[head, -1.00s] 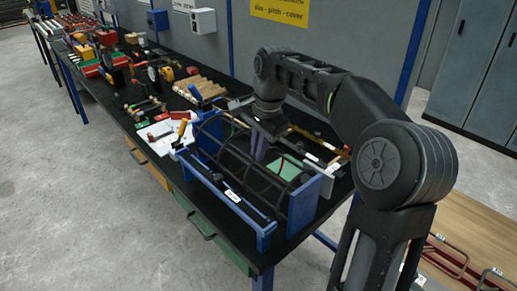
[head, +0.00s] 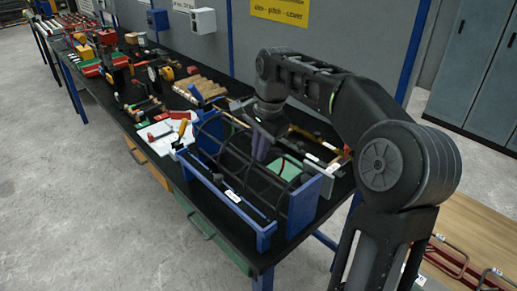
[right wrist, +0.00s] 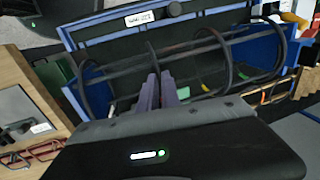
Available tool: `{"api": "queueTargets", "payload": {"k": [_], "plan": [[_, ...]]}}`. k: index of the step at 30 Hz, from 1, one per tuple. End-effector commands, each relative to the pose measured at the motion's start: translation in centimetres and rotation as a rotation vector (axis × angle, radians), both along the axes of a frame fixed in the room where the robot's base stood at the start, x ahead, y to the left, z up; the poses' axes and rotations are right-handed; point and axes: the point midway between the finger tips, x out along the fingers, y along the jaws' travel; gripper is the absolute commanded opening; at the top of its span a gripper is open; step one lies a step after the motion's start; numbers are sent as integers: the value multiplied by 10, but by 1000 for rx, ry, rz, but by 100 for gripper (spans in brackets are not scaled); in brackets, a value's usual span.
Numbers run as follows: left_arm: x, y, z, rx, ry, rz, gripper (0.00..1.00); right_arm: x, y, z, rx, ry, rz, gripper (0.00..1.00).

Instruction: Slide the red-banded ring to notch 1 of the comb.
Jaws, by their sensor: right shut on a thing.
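My right gripper (head: 261,148) reaches down into the dark wire cage (head: 228,163) in the blue stand. Its purple fingers (right wrist: 161,92) are shut on a dark ring (right wrist: 153,60) in the right wrist view, which stands across the long bars. The red band cannot be made out, so I cannot confirm that this is the red-banded ring. Other dark rings (right wrist: 283,55) stand farther along to the right, apart from my fingers. The comb's notches are too small to tell. My left gripper is not in view.
A blue end plate (head: 304,205) closes the near end of the stand. A blue front rail (head: 215,190) and a grey bar (head: 318,170) run along its sides. A white sheet with tools (head: 166,135) lies left of the stand. Wooden blocks (head: 200,90) sit behind.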

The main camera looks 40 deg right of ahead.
Motion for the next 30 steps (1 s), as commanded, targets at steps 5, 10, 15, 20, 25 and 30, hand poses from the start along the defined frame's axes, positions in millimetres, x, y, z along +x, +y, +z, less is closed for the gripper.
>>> {"api": "queueTargets", "payload": {"k": [5, 10, 15, 20, 25, 30], "plan": [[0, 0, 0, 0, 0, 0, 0, 0, -1, 0, -1, 1, 0, 0], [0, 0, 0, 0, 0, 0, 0, 0, 0, 0, -1, 1, 0, 20], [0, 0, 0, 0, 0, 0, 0, 0, 0, 0, 0, 0, 0, 29], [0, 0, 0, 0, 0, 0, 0, 0, 0, 0, 0, 0, 0, 29], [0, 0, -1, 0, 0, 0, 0, -1, 0, 8, -1, -2, 1, 29], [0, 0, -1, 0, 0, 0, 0, -5, -1, 31, -2, -4, 0, 29]]}}
